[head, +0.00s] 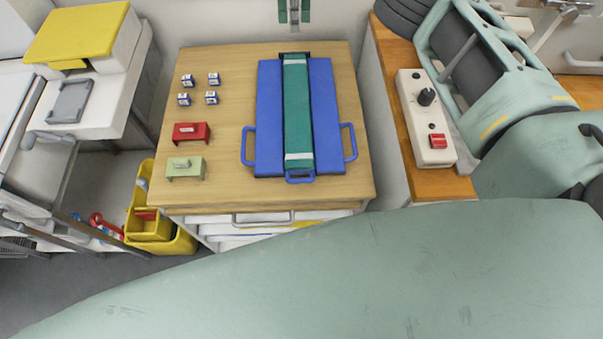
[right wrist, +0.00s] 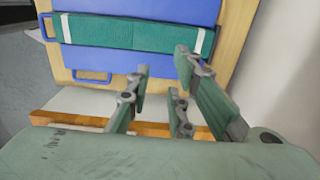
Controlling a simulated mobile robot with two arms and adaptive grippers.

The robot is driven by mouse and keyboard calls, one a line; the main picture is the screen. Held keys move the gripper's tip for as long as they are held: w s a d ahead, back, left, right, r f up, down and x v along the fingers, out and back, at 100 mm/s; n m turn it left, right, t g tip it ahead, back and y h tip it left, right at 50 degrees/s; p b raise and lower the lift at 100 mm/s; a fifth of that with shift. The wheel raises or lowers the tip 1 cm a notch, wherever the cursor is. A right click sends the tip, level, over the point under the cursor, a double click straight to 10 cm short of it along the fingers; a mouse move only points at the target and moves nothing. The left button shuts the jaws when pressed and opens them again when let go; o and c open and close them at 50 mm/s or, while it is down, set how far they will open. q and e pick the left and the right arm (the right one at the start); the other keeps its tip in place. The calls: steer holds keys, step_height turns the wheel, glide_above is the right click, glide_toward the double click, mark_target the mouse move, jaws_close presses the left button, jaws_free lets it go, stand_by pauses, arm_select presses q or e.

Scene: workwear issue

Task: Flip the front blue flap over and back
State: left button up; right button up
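A blue folding board (head: 325,115) lies flat on the wooden tabletop. A long folded green cloth (head: 298,110) with pale end bands lies along its middle. The front blue flap shows mainly as a handle (head: 300,179) at the board's front edge; the cloth hides the rest. In the right wrist view the front handle (right wrist: 46,30) is at the upper left. My right gripper (right wrist: 163,62) is open and empty, its fingers apart from the board. My left gripper is not visible.
Several small boxes (head: 212,97), a red block (head: 191,132) and a pale green block (head: 186,168) stand left of the board. A white control box (head: 412,105) with a red switch lies on the orange wooden counter (head: 388,75) to the right. Tabletop in front is clear.

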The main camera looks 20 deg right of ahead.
step_height(320, 180, up, 7)
steer(key=p, duration=0.4)
stand_by(0.4)
steer(key=shift+f, duration=0.1)
